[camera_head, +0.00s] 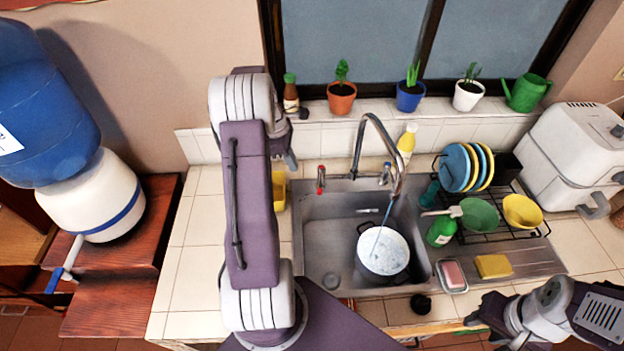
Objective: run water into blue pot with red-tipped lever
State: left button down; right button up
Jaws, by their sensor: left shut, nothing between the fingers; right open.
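The pot (383,268) stands in the sink basin below the spout, with a pale speckled inside and a dark bluish outer wall. The curved metal faucet (368,124) rises behind it. A thin bluish streak (381,228), looking like running water, reaches from the spout into the pot. The red-tipped lever (321,180) is at the faucet's left end, and a blue-tipped lever (387,171) at its right. My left gripper (291,161) is shut and empty, up and left of the red-tipped lever, apart from it. My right gripper (480,315) is open and empty near the counter's front edge.
A yellow bottle (406,143) stands behind the faucet. Potted plants line the sill.

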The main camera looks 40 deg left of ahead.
aim_at(321, 179)
pick_arm(q)
jog(key=w+d+f+p, duration=0.3)
jog(key=d+f, duration=0.2)
jog(key=f, duration=0.2)
jog(key=shift+f, duration=0.35)
jog(key=shift+a, duration=0.1)
